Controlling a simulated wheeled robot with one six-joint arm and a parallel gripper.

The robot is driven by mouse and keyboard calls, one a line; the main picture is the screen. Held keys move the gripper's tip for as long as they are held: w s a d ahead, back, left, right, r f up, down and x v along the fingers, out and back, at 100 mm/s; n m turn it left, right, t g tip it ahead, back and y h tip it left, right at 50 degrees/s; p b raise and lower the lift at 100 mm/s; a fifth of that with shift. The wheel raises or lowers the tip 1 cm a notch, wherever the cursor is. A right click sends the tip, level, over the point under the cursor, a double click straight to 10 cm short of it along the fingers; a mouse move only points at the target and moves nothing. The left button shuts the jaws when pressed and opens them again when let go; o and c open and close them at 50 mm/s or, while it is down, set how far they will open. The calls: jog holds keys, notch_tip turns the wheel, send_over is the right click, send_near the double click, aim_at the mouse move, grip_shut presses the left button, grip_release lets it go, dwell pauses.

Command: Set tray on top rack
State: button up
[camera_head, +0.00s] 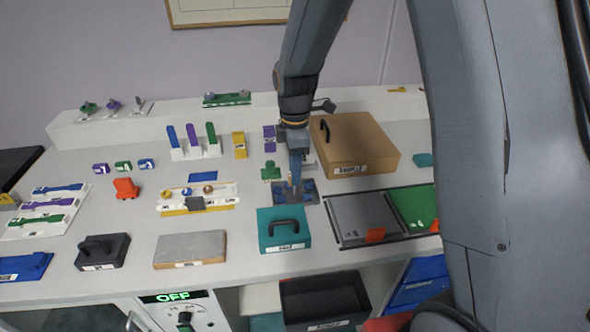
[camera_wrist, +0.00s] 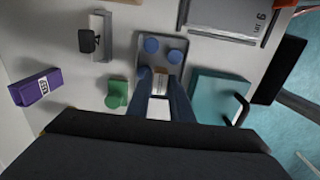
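A small grey tray with blue round pieces (camera_wrist: 162,60) lies on the bench in the wrist view. In the head view it is the dark blue-grey plate (camera_head: 310,193) below my gripper (camera_head: 295,186). My gripper's two fingers (camera_wrist: 160,82) point down at the tray's near part in the wrist view, with a small pale piece between them. The fingers stand apart; whether they press on that piece is hard to see. The arm hides part of the tray in the head view. No rack is clearly labelled; a raised white shelf (camera_head: 70,130) runs along the back.
A teal box with handle (camera_head: 283,230) stands just in front, a green knobbed part (camera_head: 270,172) at the left, and a large brown box (camera_head: 360,145) behind right. Grey and green panels (camera_head: 362,216) lie to the right. A black open bin (camera_head: 322,300) is below the bench.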

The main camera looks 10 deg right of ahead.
jog(key=o, duration=0.3)
jog(key=shift+r, duration=0.1)
